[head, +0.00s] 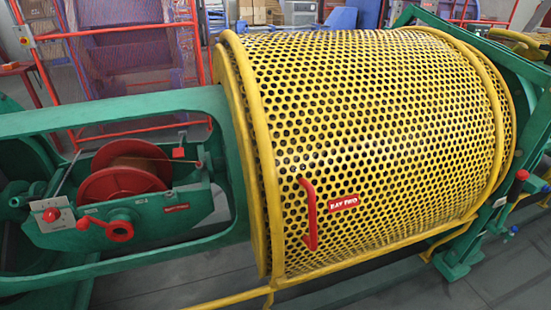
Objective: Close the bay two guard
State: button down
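The bay two guard (385,140) is a large yellow perforated curved cover in the middle and right of the head view. It has a red label (343,203) reading "BAY TWO" and a red handle (310,215) on its lower front. The guard spans the front and top of the drum bay, and its lower front edge lies by a yellow rail (385,258). What is behind the mesh is hidden. I cannot tell from this view whether it is latched. My gripper is not in view.
To the left, a green cradle (120,119) stands uncovered with a red spool (125,172), a red crank (118,230) and a small control plate (52,213). A green stand (487,225) with a red knob (522,174) is at right. Red fencing stands behind.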

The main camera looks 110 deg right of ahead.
aim_at(267, 155)
jog(key=z, duration=0.45)
jog(key=k+z, duration=0.1)
jog(key=z, duration=0.8)
jog(key=k+l+z, duration=0.1)
jog(key=z, duration=0.75)
jog(key=k+l+z, duration=0.1)
jog(key=l+z, duration=0.25)
jog(key=k+l+z, duration=0.1)
jog(key=z, duration=0.3)
jog(key=l+z, duration=0.35)
